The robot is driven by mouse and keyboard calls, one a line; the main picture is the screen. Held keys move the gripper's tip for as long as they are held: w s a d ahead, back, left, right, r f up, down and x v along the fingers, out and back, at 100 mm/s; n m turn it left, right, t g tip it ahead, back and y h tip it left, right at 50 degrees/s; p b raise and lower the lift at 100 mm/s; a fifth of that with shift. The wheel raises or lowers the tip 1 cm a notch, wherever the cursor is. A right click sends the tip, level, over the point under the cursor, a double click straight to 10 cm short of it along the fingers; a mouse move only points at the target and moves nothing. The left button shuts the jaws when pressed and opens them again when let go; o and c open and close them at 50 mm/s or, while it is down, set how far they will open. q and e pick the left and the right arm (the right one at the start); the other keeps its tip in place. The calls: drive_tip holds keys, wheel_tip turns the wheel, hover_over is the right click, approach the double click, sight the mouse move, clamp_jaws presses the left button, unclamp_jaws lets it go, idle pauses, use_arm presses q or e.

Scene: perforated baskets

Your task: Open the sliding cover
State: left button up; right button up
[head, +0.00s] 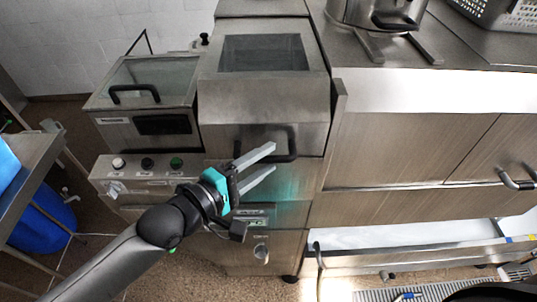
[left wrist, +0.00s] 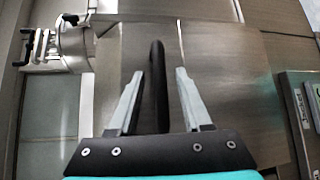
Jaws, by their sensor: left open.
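The sliding cover (head: 263,105) is a brushed-steel hood with a dark window on top, on the middle machine in the head view. A black bar handle (head: 292,143) is on its lower front, partly hidden by my gripper. My left gripper (head: 273,158) is open, with its two grey fingers in front of the handle. In the left wrist view, the black handle (left wrist: 158,80) appears between the open fingers (left wrist: 160,74). Nothing shows the fingers pressed on it. My right gripper is not in view.
A smaller glass-lidded unit (head: 148,88) with a black handle stands to the left, above a panel of knobs (head: 148,163). Steel cabinets (head: 400,130) and an open drawer (head: 410,236) are to the right. A metal pot (head: 375,12) and perforated basket (head: 500,12) sit on top.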

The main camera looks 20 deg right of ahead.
use_arm(q)
drive_tip(key=shift+x, duration=0.75)
clamp_jaws()
idle(1.0)
